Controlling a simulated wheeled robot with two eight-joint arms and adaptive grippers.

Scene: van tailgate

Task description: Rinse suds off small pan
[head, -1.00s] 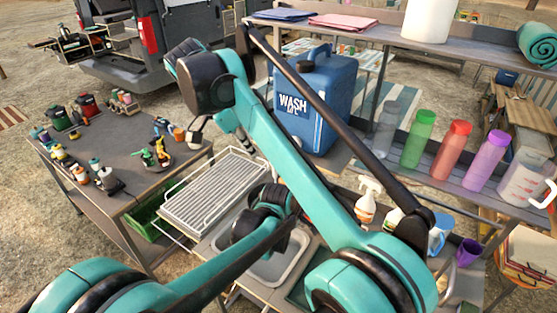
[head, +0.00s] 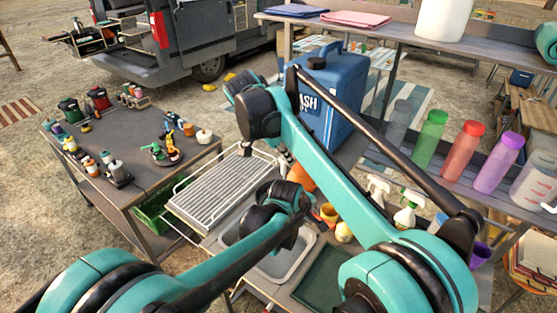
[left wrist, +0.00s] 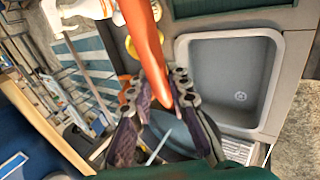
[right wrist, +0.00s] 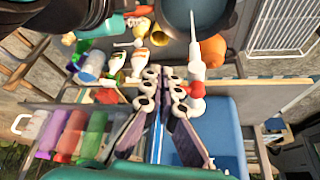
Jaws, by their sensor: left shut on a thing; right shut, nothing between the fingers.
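The small pan shows partly as a dark round shape (left wrist: 178,128) below the fingers in the left wrist view and at the top edge of the right wrist view (right wrist: 205,14). My left gripper (left wrist: 155,86) is shut on its orange handle (left wrist: 148,45). The pan is hidden by my arms in the head view. My right gripper (right wrist: 163,90) is shut and empty, beside the white and red tap (right wrist: 196,82) of the blue wash jug (head: 336,100). A thin pale line, apparently water, runs from the tap towards the pan. Suds cannot be made out.
The grey sink (left wrist: 235,80) lies beside the left gripper. A white wire drying rack (head: 215,190) stands left of it. Spray bottles (head: 408,212) and small cups crowd the counter to the right. Coloured bottles (head: 465,150) line a shelf. A side table (head: 125,135) holds several small items.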

